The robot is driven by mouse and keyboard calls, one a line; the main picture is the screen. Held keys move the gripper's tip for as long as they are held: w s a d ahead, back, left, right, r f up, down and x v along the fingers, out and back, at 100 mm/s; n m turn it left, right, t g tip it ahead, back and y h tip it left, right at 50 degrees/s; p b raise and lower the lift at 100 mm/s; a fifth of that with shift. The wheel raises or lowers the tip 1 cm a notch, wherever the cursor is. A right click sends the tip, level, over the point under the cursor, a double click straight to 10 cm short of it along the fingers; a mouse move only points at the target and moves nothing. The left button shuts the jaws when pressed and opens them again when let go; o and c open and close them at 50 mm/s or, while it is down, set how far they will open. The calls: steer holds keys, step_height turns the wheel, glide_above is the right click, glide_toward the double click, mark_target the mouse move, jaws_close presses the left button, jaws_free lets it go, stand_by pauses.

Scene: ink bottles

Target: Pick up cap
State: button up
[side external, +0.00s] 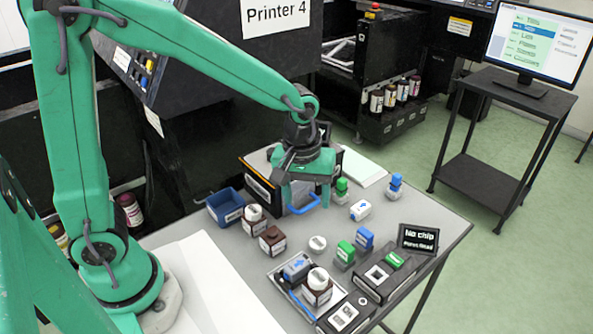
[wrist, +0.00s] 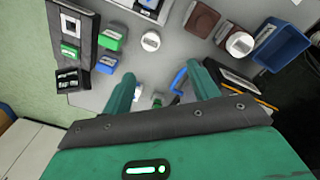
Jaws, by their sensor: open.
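A loose round white cap (side external: 317,243) lies on the grey table, right of a dark brown bottle without a white cap (side external: 272,240). In the wrist view the cap (wrist: 150,41) shows beyond the fingertips, near the top middle. The uncapped bottle (wrist: 202,20) is right of it there. Another brown bottle with a white cap (side external: 253,213) stands behind the uncapped one. My gripper (side external: 306,205) points down above the back part of the table, behind the cap. In the wrist view my gripper (wrist: 163,85) is open, its two green fingers apart with nothing held between them.
A blue bin (side external: 225,206) stands at the table's left. A tray (side external: 270,274) at the front holds a capped bottle (side external: 317,287) and a blue item. Green (side external: 345,252) and blue (side external: 364,238) blocks and a black sign (side external: 418,239) stand right of the cap.

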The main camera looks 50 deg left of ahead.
steer(key=n+g, duration=0.1)
steer(key=n, duration=0.1)
glide_above(318, 243)
step_height(318, 243, down, 5)
steer(key=shift+s+d, duration=0.1)
steer(key=shift+d, duration=0.05)
steer(key=shift+a+f, duration=0.2)
steer(key=shift+f, duration=3.7)
steer(key=c, duration=1)
